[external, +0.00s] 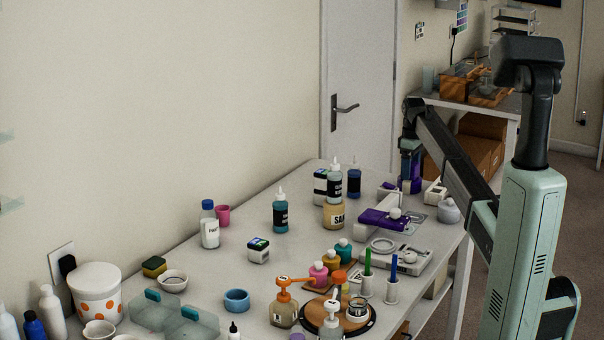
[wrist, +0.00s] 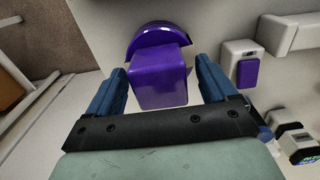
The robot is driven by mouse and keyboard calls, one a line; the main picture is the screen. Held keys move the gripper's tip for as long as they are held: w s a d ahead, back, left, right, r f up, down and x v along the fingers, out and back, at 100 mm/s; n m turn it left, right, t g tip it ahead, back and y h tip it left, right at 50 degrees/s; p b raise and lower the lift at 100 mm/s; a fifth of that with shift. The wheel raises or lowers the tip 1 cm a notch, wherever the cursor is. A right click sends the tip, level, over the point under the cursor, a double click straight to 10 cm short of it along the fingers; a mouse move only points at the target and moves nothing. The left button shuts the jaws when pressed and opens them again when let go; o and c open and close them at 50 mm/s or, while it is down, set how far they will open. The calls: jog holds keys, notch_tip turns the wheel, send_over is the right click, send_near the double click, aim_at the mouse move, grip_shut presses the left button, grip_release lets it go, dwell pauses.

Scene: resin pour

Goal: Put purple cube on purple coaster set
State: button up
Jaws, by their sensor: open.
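The purple cube (wrist: 160,82) is large in the wrist view, between the two fingers of my gripper (wrist: 161,66). The fingers are open, with a gap visible on each side of the cube. A rounded purple piece with a dark rim, apparently the coaster set (wrist: 150,35), lies just beyond the cube, which hides part of it. Whether the cube rests on it or only overlaps it in the picture I cannot tell. In the external view my gripper (external: 411,160) points down at the table's far right end, over a purple shape that I cannot separate into cube and coaster.
A white device with a purple block (wrist: 247,72) stands right of my gripper in the wrist view. In the external view a purple slab (external: 375,217), a white round bottle (external: 449,211) and dark dropper bottles (external: 354,182) stand nearby. The table edge is close.

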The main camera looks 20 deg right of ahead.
notch_tip(320, 180, up, 12)
jog(key=shift+r, duration=0.15)
dwell(0.4)
